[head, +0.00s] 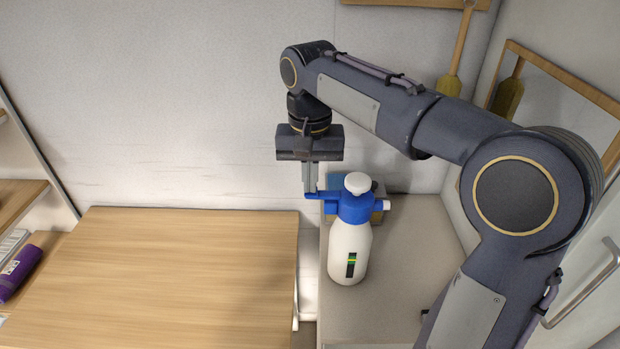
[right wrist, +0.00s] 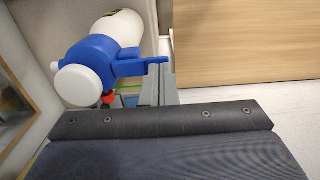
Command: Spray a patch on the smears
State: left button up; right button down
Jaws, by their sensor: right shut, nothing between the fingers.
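A spray bottle (head: 350,250) with a white body, blue head and white knob stands upright on the grey counter. It also shows in the right wrist view (right wrist: 95,55), at the upper left. My right gripper (head: 309,190) points down just left of the bottle's head, its fingers shut and empty. The fingertips are close to the bottle's blue lever (head: 320,195); I cannot tell whether they touch. Faint greyish streaks (head: 110,190) show on the pale wall behind the wooden table; I cannot tell if these are the smears. My left gripper is out of view.
A wooden table (head: 170,270) with a bare top lies left of the grey counter (head: 400,290), a narrow gap between them. A blue and tan box (head: 378,190) sits behind the bottle. Shelves with a purple item (head: 20,272) stand at left. A framed board (head: 560,90) leans at right.

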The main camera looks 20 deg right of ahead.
dwell(0.3)
jog(key=h+p, duration=0.1)
jog(key=p, duration=0.1)
jog(key=g+p, duration=0.1)
jog(key=shift+w+a+f+h+p, duration=0.1)
jog(key=shift+a+f+h+p, duration=0.15)
jog(key=shift+a+h+p, duration=0.15)
jog(key=shift+w+f+h+p, duration=0.1)
jog(key=shift+f+h+p, duration=0.15)
jog(key=shift+h+p, duration=0.15)
jog(key=shift+f+b, duration=0.25)
jog(key=shift+b, duration=0.1)
jog(key=shift+r, duration=0.1)
dwell(0.6)
jog(key=shift+r+p, duration=0.75)
jog(key=shift+p, duration=0.1)
